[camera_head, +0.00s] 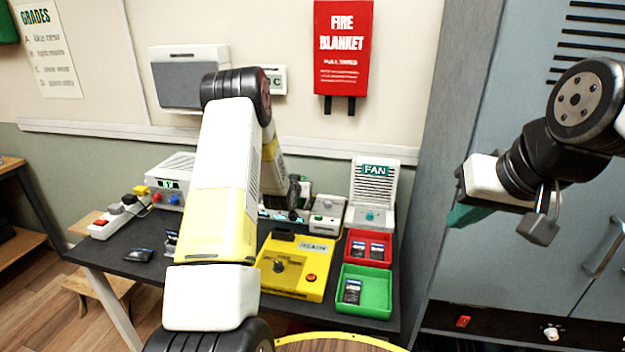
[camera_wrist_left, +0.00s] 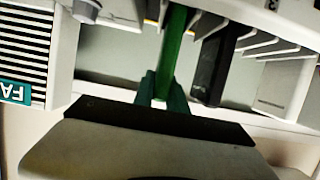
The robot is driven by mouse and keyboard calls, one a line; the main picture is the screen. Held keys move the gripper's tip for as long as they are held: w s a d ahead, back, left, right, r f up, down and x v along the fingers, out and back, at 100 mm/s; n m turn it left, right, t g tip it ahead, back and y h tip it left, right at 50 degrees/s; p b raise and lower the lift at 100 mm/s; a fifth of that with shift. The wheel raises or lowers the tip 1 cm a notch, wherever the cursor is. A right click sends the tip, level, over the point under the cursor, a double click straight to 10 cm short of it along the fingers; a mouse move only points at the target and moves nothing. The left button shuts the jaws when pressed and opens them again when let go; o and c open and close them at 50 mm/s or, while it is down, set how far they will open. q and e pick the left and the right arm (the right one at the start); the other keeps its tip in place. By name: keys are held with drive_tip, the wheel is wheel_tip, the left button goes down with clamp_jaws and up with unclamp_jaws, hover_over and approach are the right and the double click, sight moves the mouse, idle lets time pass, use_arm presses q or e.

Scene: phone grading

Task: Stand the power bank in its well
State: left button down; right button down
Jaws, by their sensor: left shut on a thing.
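My left gripper (camera_wrist_left: 161,88) shows its teal fingers in the left wrist view, shut on a thin green slab, seemingly the power bank (camera_wrist_left: 175,48), seen edge-on. The slab reaches away from the fingers toward a pale rack with upright dividers (camera_wrist_left: 262,42). Whether its far end is inside a well cannot be told. A black block (camera_wrist_left: 211,66) stands beside it, apart from the fingers. In the head view my left arm hides the left gripper and much of the rack area. My right gripper (camera_head: 466,214) is raised at the right, away from the table; its finger gap is not clear.
A yellow test box (camera_head: 310,286), a red tray (camera_head: 352,253) and a green tray (camera_head: 343,301) with dark phones occupy the table's right side. A fan unit (camera_head: 372,192) stands behind them.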

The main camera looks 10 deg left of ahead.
use_arm(q)
drive_tip(key=shift+f, duration=0.15)
idle(0.3)
drive_tip(key=c, duration=1.3)
unclamp_jaws()
drive_tip(key=shift+o, duration=0.2)
